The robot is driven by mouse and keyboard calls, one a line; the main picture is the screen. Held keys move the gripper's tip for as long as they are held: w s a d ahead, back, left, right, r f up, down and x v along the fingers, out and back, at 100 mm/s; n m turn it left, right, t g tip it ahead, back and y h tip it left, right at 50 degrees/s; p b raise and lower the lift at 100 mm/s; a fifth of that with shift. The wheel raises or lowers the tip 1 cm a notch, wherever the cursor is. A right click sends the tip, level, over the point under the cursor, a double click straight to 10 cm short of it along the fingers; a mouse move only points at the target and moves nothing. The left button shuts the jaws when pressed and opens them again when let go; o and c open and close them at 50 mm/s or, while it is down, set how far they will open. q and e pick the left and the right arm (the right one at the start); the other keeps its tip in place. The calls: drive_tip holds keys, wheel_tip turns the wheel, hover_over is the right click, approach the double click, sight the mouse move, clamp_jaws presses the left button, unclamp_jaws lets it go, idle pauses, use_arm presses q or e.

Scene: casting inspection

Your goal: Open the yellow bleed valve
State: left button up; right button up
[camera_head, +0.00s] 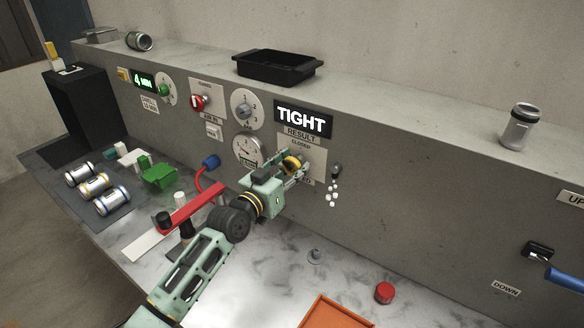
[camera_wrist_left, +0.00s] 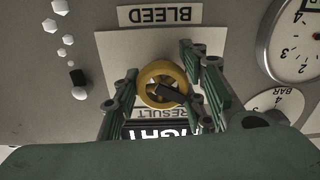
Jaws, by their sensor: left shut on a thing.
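The yellow bleed valve (camera_head: 291,164) is a round knob on a pale plate on the grey panel, below the TIGHT display (camera_head: 303,120). My left gripper (camera_head: 292,168) reaches it from the left and is shut on it. In the left wrist view the yellow bleed valve (camera_wrist_left: 160,84) sits between the two green fingers of my left gripper (camera_wrist_left: 164,88), with a dark bar across its middle. The plate reads CLOSED above the knob in the head view; its lower word is partly hidden by the gripper. The BLEED label (camera_wrist_left: 158,15) shows in the wrist view. My right gripper is not in view.
A pressure gauge (camera_head: 247,150) and a dial (camera_head: 245,104) sit left of the valve. White bubbles (camera_head: 332,193) show beside a small outlet at its right. A red clamp arm (camera_head: 190,208) lies near my left arm. A red cap (camera_head: 384,292) and orange tray (camera_head: 338,314) are in front.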

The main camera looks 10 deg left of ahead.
use_arm(q)
drive_tip(key=n, duration=0.5)
drive_tip(key=shift+d+f+n, duration=0.2)
drive_tip(key=shift+n, duration=0.1)
drive_tip(key=shift+c, duration=0.2)
idle(0.3)
drive_tip(key=o, duration=0.9)
drive_tip(key=shift+r, duration=0.1)
drive_tip(key=shift+o, duration=1.2)
drive_tip(key=shift+s+r, duration=0.1)
drive_tip(key=shift+r, duration=0.05)
drive_tip(key=v, duration=1.2)
